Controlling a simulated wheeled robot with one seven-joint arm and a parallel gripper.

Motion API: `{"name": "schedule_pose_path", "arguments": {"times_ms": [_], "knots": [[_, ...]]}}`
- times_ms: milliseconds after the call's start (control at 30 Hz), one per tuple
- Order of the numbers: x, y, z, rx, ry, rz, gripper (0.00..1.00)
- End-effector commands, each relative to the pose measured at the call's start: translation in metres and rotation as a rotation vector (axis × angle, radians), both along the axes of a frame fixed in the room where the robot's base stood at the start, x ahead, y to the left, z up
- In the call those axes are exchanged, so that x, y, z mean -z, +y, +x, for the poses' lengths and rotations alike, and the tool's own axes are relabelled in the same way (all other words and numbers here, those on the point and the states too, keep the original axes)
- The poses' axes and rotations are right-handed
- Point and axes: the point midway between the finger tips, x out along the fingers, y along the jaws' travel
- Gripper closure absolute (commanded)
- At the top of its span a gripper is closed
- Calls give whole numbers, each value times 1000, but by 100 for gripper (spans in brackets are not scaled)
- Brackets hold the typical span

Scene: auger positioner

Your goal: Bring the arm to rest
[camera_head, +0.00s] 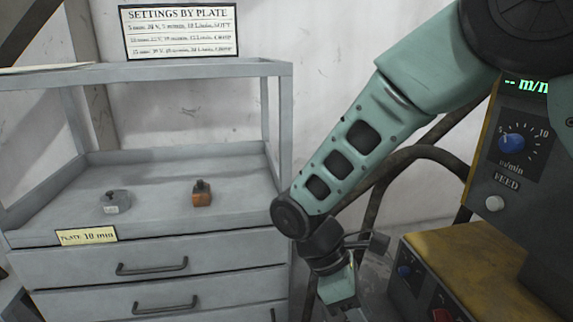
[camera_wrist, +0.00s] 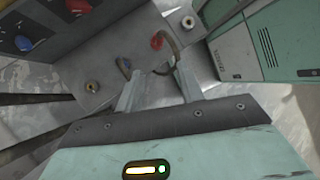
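My arm crosses the right side of the head view, reaching down and left from the top right, bent at the elbow joint. My gripper (camera_head: 340,285) hangs low in front of it, close to the bottom edge of the picture. In the wrist view, the two fingers of my gripper (camera_wrist: 157,85) stand apart with a gap between them, and I see nothing held. Beyond the fingers is a grey metal panel or box (camera_wrist: 205,20) with a red part (camera_wrist: 157,40) and a dark curved loop. I cannot tell the distance from the fingertips to it.
At left stands a grey shelf unit with drawers (camera_head: 75,268). A round grey item (camera_head: 115,198) and an orange block (camera_head: 202,197) sit on its shelf. At right are a feed control box (camera_head: 515,150) and a yellow-topped box with knobs (camera_head: 455,245). A green cabinet (camera_wrist: 235,55) is right in the wrist view.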

Motion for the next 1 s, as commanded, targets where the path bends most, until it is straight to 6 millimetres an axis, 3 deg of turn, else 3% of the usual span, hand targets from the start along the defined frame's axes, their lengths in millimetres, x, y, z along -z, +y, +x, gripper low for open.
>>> {"name": "schedule_pose_path", "arguments": {"times_ms": [33,200,500,700,1000], "knots": [[-14,-1,-12,60,-48,49,62],[-46,-1,-51,280,-198,190,62],[-71,-12,-100,597,-396,348,62],[-76,-22,-119,757,-497,418,62],[-142,-20,-118,755,-491,414,62]]}}
